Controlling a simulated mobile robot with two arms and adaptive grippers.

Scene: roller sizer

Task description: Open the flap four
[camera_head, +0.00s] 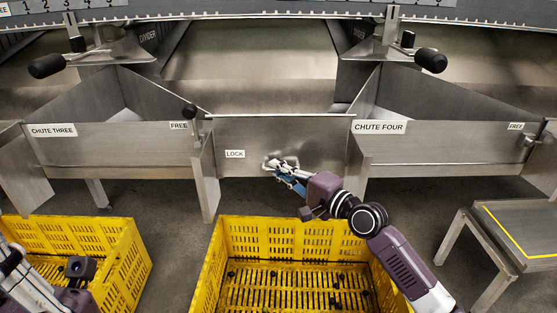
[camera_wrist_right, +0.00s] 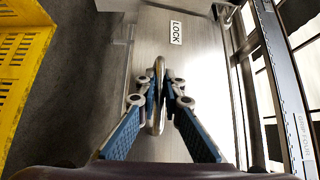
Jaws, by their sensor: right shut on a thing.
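A flat metal panel (camera_head: 240,180) with a LOCK label stands upright between the chute three and chute four signs; I take it for the flap. A metal bar handle (camera_wrist_right: 158,95) sticks out from its face. My right gripper (camera_head: 279,165) is shut on this handle, its blue-padded fingers on both sides of it in the right wrist view. A latch with a black knob (camera_head: 190,111) stands at the panel's left end, between the FREE and LOCK labels. The CHUTE FOUR sign (camera_head: 378,127) is right of the panel. My left gripper (camera_head: 22,270) is partly visible low at the left.
A yellow crate (camera_head: 232,226) stands on the floor below the panel, with small dark pieces in it. Another yellow crate (camera_head: 122,262) is at the left. A metal stand (camera_head: 505,240) is at the right. Black-knobbed levers (camera_head: 430,60) stick out above the chutes.

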